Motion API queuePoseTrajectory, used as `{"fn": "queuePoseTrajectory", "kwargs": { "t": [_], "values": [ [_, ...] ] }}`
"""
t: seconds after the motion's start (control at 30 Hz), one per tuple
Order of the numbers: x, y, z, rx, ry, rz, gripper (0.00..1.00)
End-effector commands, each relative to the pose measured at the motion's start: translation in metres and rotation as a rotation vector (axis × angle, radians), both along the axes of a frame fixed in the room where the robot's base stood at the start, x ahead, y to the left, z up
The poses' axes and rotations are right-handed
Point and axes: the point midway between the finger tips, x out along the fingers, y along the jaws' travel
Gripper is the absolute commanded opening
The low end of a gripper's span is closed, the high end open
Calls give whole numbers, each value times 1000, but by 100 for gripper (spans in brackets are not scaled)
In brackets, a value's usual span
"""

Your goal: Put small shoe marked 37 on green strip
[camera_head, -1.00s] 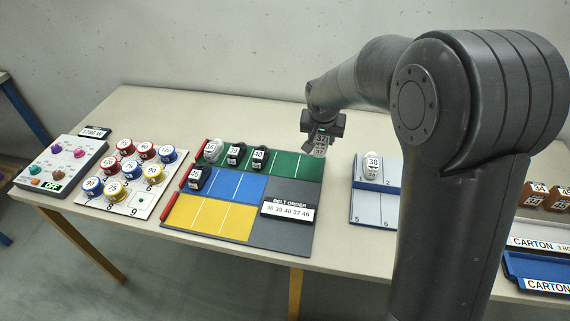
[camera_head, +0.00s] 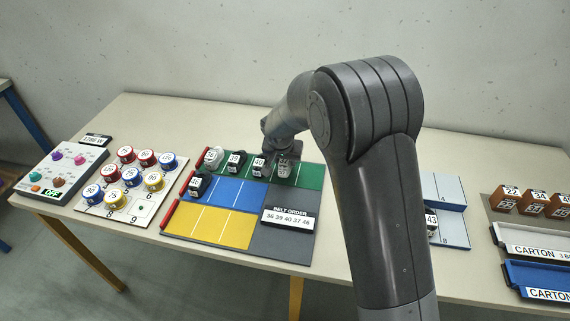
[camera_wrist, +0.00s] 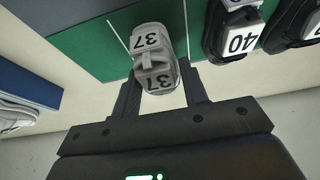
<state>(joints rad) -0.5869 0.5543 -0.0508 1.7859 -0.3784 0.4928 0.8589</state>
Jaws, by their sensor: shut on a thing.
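The small grey shoe marked 37 (camera_head: 284,169) is between the fingers of my gripper (camera_head: 286,156). The shoe is over the green strip (camera_head: 311,177), just right of the black shoe marked 40 (camera_head: 259,166). I cannot tell whether its sole touches the strip. The green surface also shows in the wrist view (camera_wrist: 90,50), with a white dividing line beside the shoe.
A black shoe marked 39 (camera_head: 236,163) and a light grey shoe (camera_head: 212,158) stand further left on green. A dark shoe (camera_head: 197,185) is on the blue strip (camera_head: 236,190). The yellow strip (camera_head: 210,222) is bare. A belt order sign (camera_head: 288,217) lies on the grey area.

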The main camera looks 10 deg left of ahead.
Motion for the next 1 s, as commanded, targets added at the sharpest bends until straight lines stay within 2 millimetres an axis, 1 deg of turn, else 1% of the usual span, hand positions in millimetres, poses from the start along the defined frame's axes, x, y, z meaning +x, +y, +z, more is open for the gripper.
{"fn": "queuePoseTrajectory", "kwargs": {
  "t": [0.03, 0.13, 0.47, 0.5, 0.77, 1.0],
  "values": [
    [-1, 0, -10, -4, 4, 1, 17],
    [0, 0, -20, 0, 1, 0, 17],
    [0, 0, -23, 0, 1, 0, 17],
    [0, 0, -23, 0, 1, 0, 41],
    [0, 0, -23, 0, 1, 0, 62],
    [0, 0, -22, 0, 1, 0, 62]
  ]
}}
